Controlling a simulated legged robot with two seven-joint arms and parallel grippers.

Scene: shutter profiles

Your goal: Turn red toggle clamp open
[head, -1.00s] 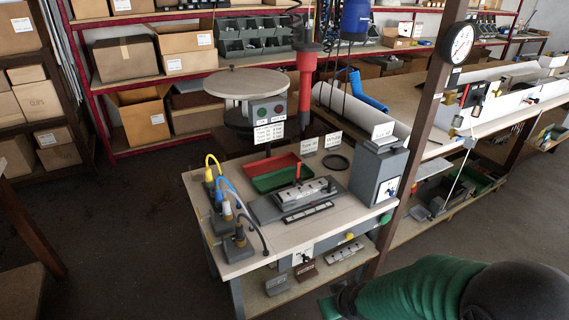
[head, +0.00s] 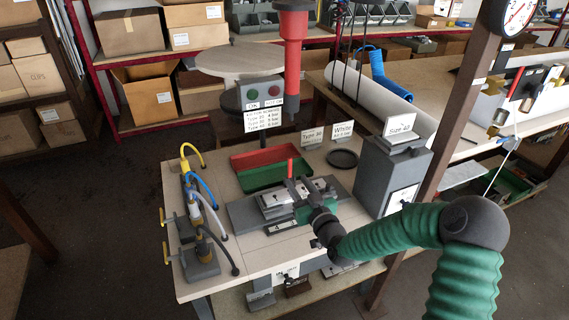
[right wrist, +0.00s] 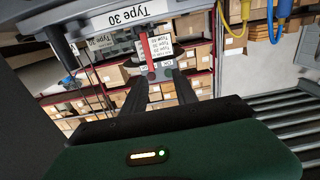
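The red toggle clamp lever (head: 290,167) stands upright on the grey metal fixture (head: 245,216) on the workbench. In the right wrist view the red lever (right wrist: 150,52) shows just beyond the fingertips, roughly in line with the gap between them. My right gripper (head: 300,188) reaches over the fixture from the front right, close to the lever. In the right wrist view its two dark fingers (right wrist: 159,78) are apart with nothing between them. Whether a finger touches the lever I cannot tell. My left gripper is not in view.
A red and green tray (head: 262,178) lies behind the fixture. Cables and connectors (head: 200,245) stand at the bench's left edge. A grey box (head: 388,178) stands to the right, beside a brown post (head: 455,110). A black ring (head: 343,158) lies behind.

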